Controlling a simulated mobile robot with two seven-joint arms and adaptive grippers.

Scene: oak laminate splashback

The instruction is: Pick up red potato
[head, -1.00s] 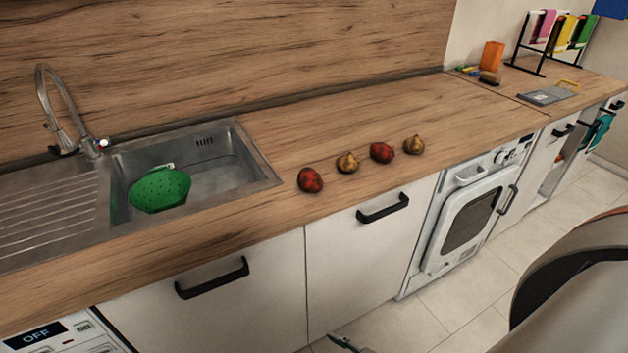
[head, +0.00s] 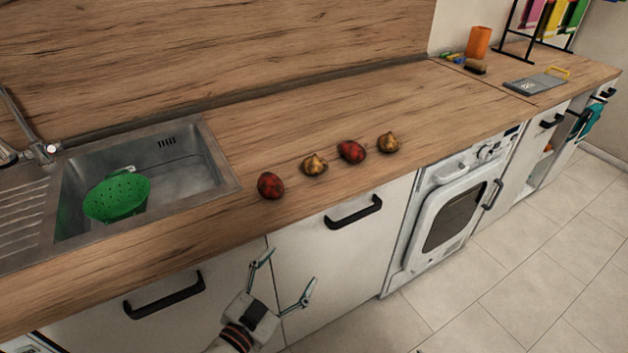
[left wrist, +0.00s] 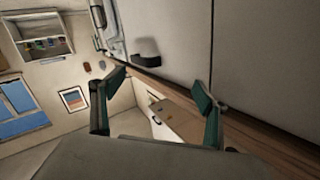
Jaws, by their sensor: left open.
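Two red potatoes lie on the wooden counter in the head view, one at the left end of a short row (head: 271,186) and one third along it (head: 351,152). Two yellow-brown onion-like items alternate with them, one between the reds (head: 314,164) and one at the right end (head: 388,142). My left gripper (head: 285,272) is open and empty, in front of the white cabinet doors and below the counter edge. Its open fingers also show in the left wrist view (left wrist: 155,100), with no potato visible there. My right gripper is not in view.
A sink (head: 215,160) with a green colander (head: 117,196) is left of the row. The counter (head: 260,125) behind the row is clear. Cabinet handles (head: 353,213) stick out below.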

